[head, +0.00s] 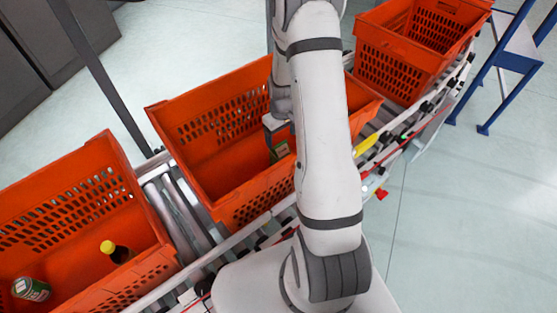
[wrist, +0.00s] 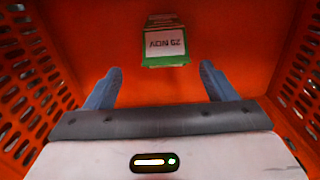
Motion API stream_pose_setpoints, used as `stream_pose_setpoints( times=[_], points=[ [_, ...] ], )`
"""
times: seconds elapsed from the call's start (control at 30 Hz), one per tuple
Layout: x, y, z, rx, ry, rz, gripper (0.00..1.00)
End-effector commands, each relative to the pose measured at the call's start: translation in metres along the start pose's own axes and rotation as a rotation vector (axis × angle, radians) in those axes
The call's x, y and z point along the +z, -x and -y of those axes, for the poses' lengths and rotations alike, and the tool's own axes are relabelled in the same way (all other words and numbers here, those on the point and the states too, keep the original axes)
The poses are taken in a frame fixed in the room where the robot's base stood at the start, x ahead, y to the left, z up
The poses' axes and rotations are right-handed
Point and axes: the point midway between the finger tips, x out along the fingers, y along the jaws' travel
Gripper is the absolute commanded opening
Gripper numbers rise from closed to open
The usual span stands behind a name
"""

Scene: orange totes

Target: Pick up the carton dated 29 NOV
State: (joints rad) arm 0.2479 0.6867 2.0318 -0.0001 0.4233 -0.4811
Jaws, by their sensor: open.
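The carton (wrist: 166,44) is white and green and lies on the floor of the middle orange tote. Its label reads 29 NOV, upside down in the wrist view. In the head view a small green part of the carton (head: 281,152) shows beside my arm; the rest is hidden. My gripper (wrist: 160,70) is open and empty inside the tote. Its two blue-grey fingers point toward the carton, one to each side of its line, with the carton beyond the fingertips and not touched.
The middle tote (head: 178,148) has perforated walls close on both sides of my gripper. A left tote (head: 75,165) holds a green-labelled can (head: 31,289) and a dark bottle with a yellow cap (head: 117,252). A further tote (head: 395,75) stands at upper right on the roller conveyor (head: 185,212).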

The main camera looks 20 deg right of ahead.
Motion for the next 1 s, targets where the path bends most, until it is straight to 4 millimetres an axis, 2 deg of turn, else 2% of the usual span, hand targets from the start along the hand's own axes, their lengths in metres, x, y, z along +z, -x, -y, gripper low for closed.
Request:
stream_pose_setpoints(
  times=[0.4, 0.7, 1.0],
  points=[
    [0.005, -0.055, 0.008, -0.001, 0.000, 0.002, 0.78],
    [0.004, -0.060, 0.008, 0.000, 0.001, 0.000, 0.78],
    [0.004, -0.059, 0.008, 0.000, 0.001, 0.000, 0.54]
  ],
)
